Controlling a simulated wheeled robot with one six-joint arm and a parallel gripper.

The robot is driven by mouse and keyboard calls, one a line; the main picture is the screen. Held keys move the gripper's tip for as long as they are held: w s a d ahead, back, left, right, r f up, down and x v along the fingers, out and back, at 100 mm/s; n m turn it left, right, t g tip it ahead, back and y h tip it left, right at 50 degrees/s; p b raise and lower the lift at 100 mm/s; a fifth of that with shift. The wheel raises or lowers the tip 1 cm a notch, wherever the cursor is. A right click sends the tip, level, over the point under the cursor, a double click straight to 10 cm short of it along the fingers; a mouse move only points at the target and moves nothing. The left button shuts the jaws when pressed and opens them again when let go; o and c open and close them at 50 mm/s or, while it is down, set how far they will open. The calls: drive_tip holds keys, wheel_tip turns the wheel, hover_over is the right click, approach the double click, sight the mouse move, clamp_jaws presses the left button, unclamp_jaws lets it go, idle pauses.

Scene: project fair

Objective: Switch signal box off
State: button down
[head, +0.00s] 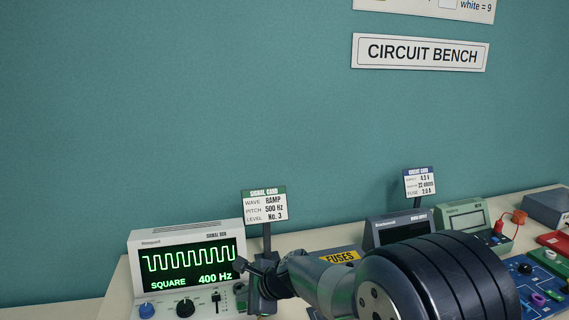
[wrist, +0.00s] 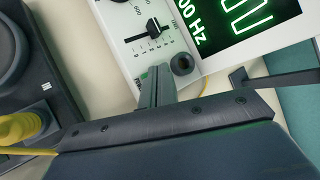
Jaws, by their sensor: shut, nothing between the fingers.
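The signal box (head: 188,237) is a pale case at the lower left of the head view. Its screen (head: 187,262) is lit, with a green square wave and "SQUARE 400 Hz". A blue knob (head: 147,311), a black knob (head: 186,308) and a slider (head: 216,301) sit below the screen. In the wrist view the slider (wrist: 152,32) and a dark round fitting (wrist: 182,64) show on the panel. My gripper (wrist: 157,72) is shut and empty, its tips at the panel's edge near that fitting. Whether they touch is unclear. The fingers hide part of the panel; no power switch shows clearly.
A FUSES label (head: 341,257), a dark meter (head: 398,229) and a green meter (head: 470,217) lie right. A yellow plug (wrist: 18,127) shows in the wrist view.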

drive_tip(key=shift+f, duration=0.15)
drive_tip(key=shift+f+b, duration=0.3)
drive_tip(key=shift+b, duration=0.1)
drive_tip(key=shift+f, duration=0.1)
idle(0.4)
drive_tip(key=shift+r+p, duration=0.4)
drive_tip(key=shift+r, duration=0.15)
drive_tip(key=shift+r, duration=0.1)
wheel_tip(320, 180, up, 6)
drive_tip(key=p, duration=0.5)
drive_tip(key=shift+p, duration=0.3)
